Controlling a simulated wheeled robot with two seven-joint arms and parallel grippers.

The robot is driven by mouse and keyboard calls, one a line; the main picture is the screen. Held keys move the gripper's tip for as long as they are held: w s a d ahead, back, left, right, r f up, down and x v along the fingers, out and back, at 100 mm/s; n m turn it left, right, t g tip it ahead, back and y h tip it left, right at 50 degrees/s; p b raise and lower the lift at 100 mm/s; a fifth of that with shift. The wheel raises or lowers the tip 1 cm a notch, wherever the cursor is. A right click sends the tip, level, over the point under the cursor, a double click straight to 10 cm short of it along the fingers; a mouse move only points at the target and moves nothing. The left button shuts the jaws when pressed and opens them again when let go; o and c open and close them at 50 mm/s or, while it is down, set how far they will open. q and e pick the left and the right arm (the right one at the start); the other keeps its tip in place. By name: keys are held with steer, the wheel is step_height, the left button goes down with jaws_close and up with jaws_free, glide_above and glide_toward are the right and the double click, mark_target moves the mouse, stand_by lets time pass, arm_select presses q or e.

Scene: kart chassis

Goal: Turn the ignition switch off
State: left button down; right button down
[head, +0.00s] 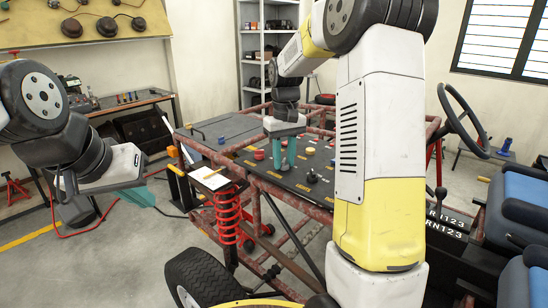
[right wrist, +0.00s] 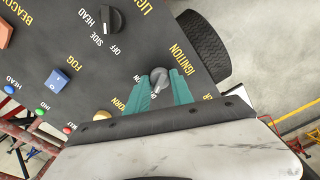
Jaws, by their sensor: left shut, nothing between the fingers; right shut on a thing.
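The ignition switch (right wrist: 160,78) is a grey metal knob beside the yellow IGNITION label on the dark dashboard panel (head: 262,167). My right gripper (right wrist: 162,90) comes down onto it, with its teal fingers on either side of the knob, shut on it. In the head view my right gripper (head: 283,153) points down at the panel, and its fingers hide the switch. The position lettering by the knob is partly covered, so I cannot tell which setting it is at. My left gripper (head: 141,197) is shut and empty, left of the chassis and away from the panel.
A black light knob (right wrist: 109,20), a blue fog button (right wrist: 58,79) and a yellow horn button (right wrist: 104,116) sit near the ignition. A black lever (head: 313,175) stands on the panel. The steering wheel (head: 463,121) and blue seats (head: 515,215) are at right.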

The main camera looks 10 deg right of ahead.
mark_target(284, 160)
stand_by(0.3)
steer(key=c, duration=1.1)
jaws_free()
step_height(284, 160, up, 8)
steer(key=shift+f, duration=0.25)
steer(key=shift+r, duration=0.15)
